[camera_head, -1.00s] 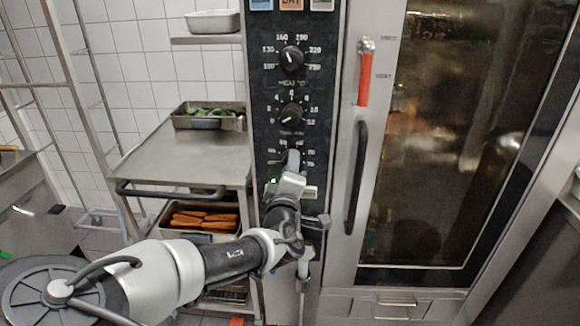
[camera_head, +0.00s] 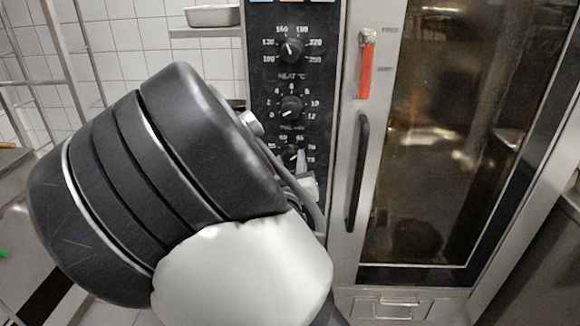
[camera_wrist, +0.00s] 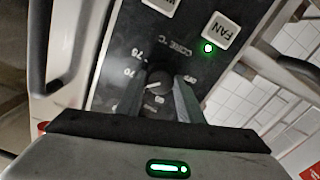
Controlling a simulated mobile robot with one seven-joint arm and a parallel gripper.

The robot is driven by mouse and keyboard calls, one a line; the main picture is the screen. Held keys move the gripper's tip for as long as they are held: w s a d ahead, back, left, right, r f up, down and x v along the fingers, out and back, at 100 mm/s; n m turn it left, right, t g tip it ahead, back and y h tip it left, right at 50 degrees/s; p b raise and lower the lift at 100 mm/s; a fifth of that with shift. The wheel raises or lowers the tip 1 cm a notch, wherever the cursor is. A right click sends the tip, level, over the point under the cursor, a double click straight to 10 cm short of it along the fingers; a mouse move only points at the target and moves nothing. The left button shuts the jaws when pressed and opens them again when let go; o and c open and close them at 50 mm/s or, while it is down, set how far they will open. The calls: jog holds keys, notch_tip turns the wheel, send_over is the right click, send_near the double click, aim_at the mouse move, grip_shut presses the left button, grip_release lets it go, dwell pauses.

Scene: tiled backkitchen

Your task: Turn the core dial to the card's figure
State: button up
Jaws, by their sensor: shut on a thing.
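The core dial (camera_head: 289,156) is the lowest of three black dials on the dark oven panel. In the wrist view the dial (camera_wrist: 155,80) sits between the two fingers of my gripper (camera_wrist: 158,92), which is shut on it. The white mark on the knob lies nearly level in that view, its end toward the left near the 70; the exact figure is hard to read. Beside it are the printed "CORE °C" label and a 75. In the head view my gripper (camera_head: 300,164) is mostly hidden behind my arm. I see no card.
The heat dial (camera_head: 291,51) and a middle dial (camera_head: 291,107) are above. A white FAN button (camera_wrist: 221,30) with a lit green lamp is near my gripper. The oven's black door handle (camera_head: 357,175) and red lever (camera_head: 365,65) stand to the right.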

jog(key=shift+w+d+r+m+b, duration=0.1)
jog(key=shift+r+m+b, duration=0.1)
jog(key=shift+m+b, duration=0.5)
jog(key=shift+w+d+r+m+b, duration=0.15)
jog(key=shift+m+b, duration=0.1)
jog(key=shift+m, duration=0.75)
jog(key=shift+s+a, duration=0.1)
jog(key=o, duration=1.1)
jog(key=shift+c, duration=0.2)
jog(key=shift+a+f, duration=0.15)
jog(key=shift+f, duration=0.15)
